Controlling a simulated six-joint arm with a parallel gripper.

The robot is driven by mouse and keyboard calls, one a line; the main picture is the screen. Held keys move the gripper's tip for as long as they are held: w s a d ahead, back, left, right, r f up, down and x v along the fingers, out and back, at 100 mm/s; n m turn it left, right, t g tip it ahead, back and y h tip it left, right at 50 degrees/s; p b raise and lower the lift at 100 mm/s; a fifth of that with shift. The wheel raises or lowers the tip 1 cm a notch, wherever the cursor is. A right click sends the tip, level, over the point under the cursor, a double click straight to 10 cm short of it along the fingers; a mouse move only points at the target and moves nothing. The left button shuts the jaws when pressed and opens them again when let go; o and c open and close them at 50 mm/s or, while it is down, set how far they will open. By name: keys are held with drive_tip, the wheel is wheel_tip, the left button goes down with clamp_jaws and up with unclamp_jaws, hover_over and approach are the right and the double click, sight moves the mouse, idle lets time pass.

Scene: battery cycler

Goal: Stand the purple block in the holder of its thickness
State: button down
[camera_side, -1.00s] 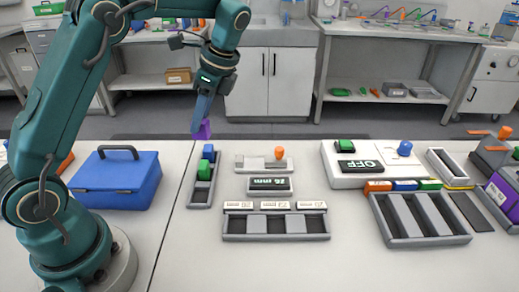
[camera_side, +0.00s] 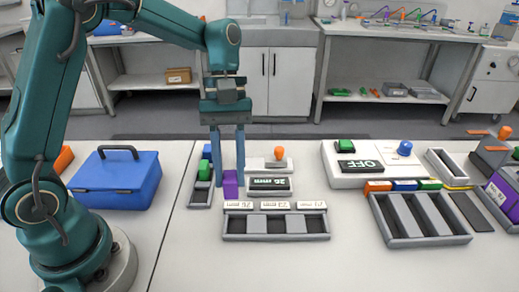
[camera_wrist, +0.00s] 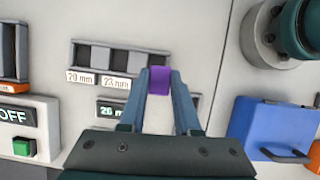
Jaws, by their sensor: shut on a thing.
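The purple block (camera_side: 230,188) is held upright between the two fingertips of my gripper (camera_side: 228,172). It also shows in the wrist view (camera_wrist: 160,81), with the gripper (camera_wrist: 161,84) shut on it. The three-slot holder (camera_side: 276,237) lies on the table, and the block is near its left end in the side view. In the wrist view, the block overlaps the right end of the holder (camera_wrist: 74,52). There the labels read 20 mm and 23 mm; the third is hidden. I cannot tell the block's exact height. The small display (camera_wrist: 121,109) reads 26 mm.
A narrow tray (camera_side: 199,199) with a blue and a green block stands just left of my gripper. A gauge with an orange knob (camera_side: 280,153) is behind the display. A blue toolbox (camera_side: 115,182) is left. A larger rack (camera_side: 431,241) stands right. The front table is clear.

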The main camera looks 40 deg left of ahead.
drive_tip(key=shift+s+d+f, duration=0.2)
drive_tip(key=shift+s+d, duration=0.05)
drive_tip(key=shift+d, duration=0.45)
drive_tip(key=shift+s+d+f+m, duration=0.15)
drive_tip(key=shift+d+f+m, duration=0.15)
drive_tip(key=shift+m, duration=0.1)
drive_tip(key=shift+a+f, duration=0.1)
drive_tip(key=shift+f, duration=3.15)
drive_tip(key=shift+f, duration=0.2)
drive_tip(key=c, duration=0.5)
unclamp_jaws()
drive_tip(key=shift+c, duration=0.2)
drive_tip(key=shift+r, duration=0.1)
